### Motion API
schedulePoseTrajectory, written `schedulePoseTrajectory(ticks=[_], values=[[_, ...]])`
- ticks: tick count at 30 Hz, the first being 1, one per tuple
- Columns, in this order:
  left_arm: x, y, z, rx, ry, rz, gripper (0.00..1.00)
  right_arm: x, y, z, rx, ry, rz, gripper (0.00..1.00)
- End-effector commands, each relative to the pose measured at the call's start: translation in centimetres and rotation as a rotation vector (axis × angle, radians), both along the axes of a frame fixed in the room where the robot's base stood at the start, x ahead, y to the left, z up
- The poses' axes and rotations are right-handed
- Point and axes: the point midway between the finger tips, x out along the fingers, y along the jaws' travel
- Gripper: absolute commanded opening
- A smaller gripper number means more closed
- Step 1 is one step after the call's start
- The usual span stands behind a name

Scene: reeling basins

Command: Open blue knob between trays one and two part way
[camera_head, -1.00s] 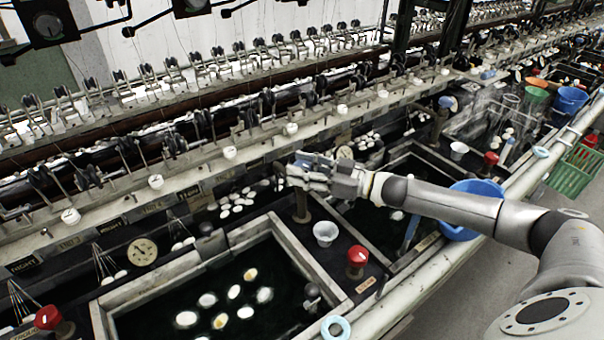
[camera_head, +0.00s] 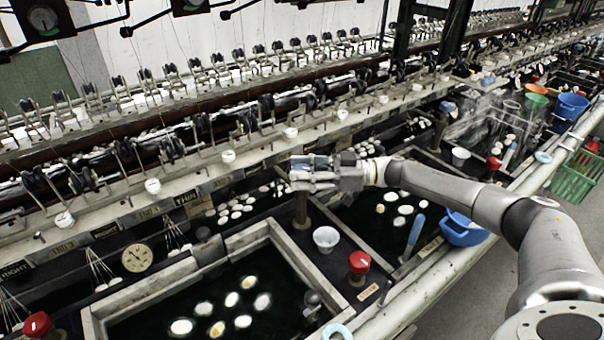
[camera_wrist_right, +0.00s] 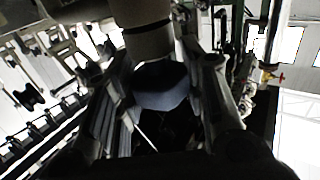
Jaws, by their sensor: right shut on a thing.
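My right gripper (camera_head: 305,174) is shut around the blue knob, at the top of a brown post (camera_head: 301,212). The post stands between the near wooden-rimmed tray (camera_head: 165,274) and the tray farther right (camera_head: 345,232). Only a small blue patch of the knob shows past the fingers in the head view. In the right wrist view the blue faceted knob (camera_wrist_right: 162,86) sits between the two dark fingers (camera_wrist_right: 160,105). Both trays hold dark water with pale cocoons. The left gripper is not in view.
A white cup (camera_head: 326,237) and a red knob (camera_head: 359,263) stand close beside the post.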

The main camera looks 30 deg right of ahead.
Motion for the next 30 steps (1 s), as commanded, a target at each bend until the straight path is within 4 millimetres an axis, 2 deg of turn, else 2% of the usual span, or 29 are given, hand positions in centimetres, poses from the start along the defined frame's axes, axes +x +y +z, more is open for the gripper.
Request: schedulePoseTrajectory(ticks=[7,8,12,13,23,26,30], values=[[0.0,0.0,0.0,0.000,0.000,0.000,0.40,0.0,0.0,0.1,0.002,-0.001,-0.001,0.15],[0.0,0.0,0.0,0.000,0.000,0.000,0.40,0.0,0.0,0.1,0.002,-0.001,-0.001,0.41],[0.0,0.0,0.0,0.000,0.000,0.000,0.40,0.0,0.0,0.1,0.002,-0.001,-0.001,0.59],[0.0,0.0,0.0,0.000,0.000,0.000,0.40,0.0,0.0,0.1,0.002,-0.001,-0.001,0.61],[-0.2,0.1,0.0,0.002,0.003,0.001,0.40,-0.1,-0.2,0.0,0.001,0.000,-0.002,0.61],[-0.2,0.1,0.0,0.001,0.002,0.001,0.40,-0.4,-1.0,0.0,-0.001,0.000,-0.005,0.61],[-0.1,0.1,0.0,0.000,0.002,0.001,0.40,-1.6,-3.3,-0.1,-0.002,0.002,-0.006,0.61]])
